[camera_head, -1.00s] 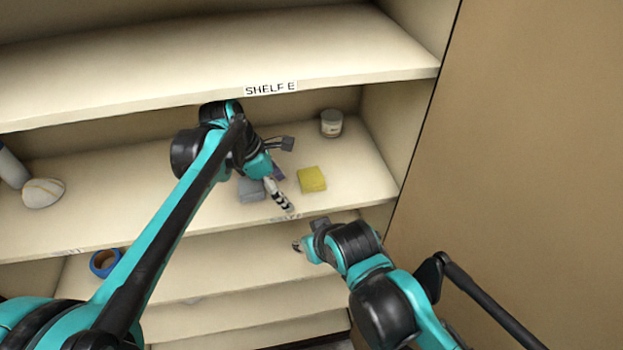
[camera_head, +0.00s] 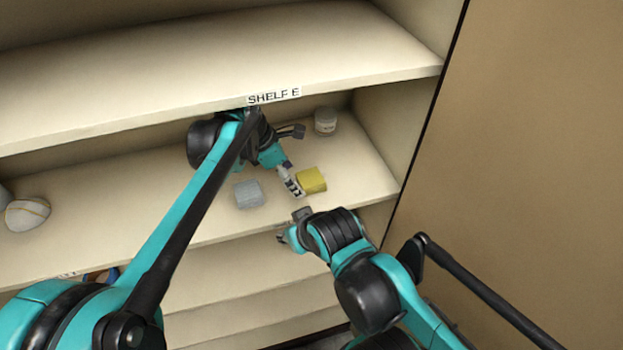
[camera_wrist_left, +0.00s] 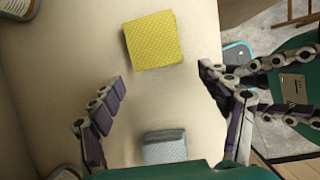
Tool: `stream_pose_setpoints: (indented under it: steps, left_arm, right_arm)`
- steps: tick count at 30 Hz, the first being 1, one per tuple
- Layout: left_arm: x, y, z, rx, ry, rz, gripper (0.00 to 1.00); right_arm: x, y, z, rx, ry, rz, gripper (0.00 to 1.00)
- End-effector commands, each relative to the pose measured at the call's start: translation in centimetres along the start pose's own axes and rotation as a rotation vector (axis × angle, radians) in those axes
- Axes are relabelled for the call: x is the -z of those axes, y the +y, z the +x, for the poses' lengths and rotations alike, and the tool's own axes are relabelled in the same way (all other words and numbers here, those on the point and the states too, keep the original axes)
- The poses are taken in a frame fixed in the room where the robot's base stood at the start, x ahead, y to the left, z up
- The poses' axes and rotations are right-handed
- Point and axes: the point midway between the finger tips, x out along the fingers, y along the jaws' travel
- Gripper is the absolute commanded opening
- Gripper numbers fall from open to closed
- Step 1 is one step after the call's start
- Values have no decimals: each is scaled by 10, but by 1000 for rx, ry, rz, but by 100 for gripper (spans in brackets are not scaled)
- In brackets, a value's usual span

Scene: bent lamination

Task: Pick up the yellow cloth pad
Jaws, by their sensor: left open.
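The yellow cloth pad (camera_head: 312,180) lies on the middle shelf, near its right end. In the left wrist view the yellow pad (camera_wrist_left: 152,40) lies flat at the top, beyond my fingertips. My left gripper (camera_head: 290,178) is just left of the pad in the head view, its finger partly over the pad's left edge. In the wrist view my left gripper (camera_wrist_left: 162,76) has its fingers wide apart with nothing between them. My right gripper (camera_head: 291,226) is in front of the shelf edge, its fingers apart and empty; it also shows at the right of the wrist view (camera_wrist_left: 258,90).
A grey-blue pad (camera_head: 249,194) lies left of the yellow one. A white jar (camera_head: 326,121) stands behind, near the shelf's right wall. A pale rounded object (camera_head: 27,214) sits at the far left. The SHELF E board (camera_head: 200,75) overhangs my left wrist.

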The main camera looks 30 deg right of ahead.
Motion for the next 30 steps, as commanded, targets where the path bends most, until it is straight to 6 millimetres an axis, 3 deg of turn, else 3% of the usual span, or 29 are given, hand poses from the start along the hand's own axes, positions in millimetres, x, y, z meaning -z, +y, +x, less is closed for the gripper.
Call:
stream_pose_setpoints:
  steps: [5, 13, 16, 22, 27, 30]
  left_arm:
    - [-9, 0, 4, 0, 1, -1, 78]
    - [-47, 0, 19, 0, 1, 2, 78]
    - [-45, 0, 29, -1, 0, -1, 78]
    - [-44, 0, 31, 0, 0, -2, 78]
    - [-44, 0, 31, 0, 0, -1, 33]
    - [-44, 0, 31, 0, 0, -1, 28]
  right_arm:
    - [1, 0, -1, 0, 0, 0, 40]
    - [5, 0, -7, 0, 0, 0, 40]
    - [7, 0, -10, 0, 0, 0, 40]
    - [6, 0, -9, 0, 0, 0, 40]
    - [6, 0, -9, 0, 0, 0, 40]
    - [6, 0, -9, 0, 0, 0, 40]
